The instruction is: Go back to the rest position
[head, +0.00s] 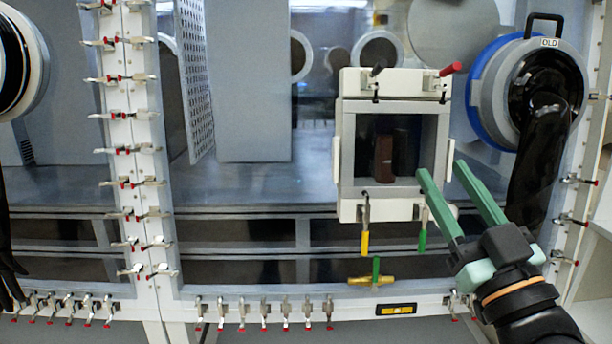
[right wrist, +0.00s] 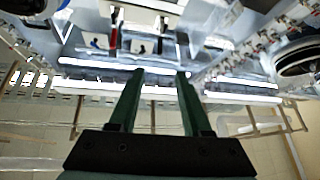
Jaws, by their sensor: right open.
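My right gripper (head: 441,168) is in the right half of the head view. Its two green fingers are spread apart with nothing between them. In the picture they reach up toward the lower right corner of a white square frame (head: 348,130); I cannot tell whether they touch it. In the right wrist view the same gripper (right wrist: 160,73) is open and empty, pointing at the glovebox front. My left gripper is not in view.
The white frame has a red handle (head: 450,69), a yellow handle (head: 364,240) and a green handle (head: 422,238). A dark block (head: 384,158) shows inside its opening. A round port (head: 482,95) with a black glove (head: 540,150) is close right of my gripper. Clamps line the glovebox edge.

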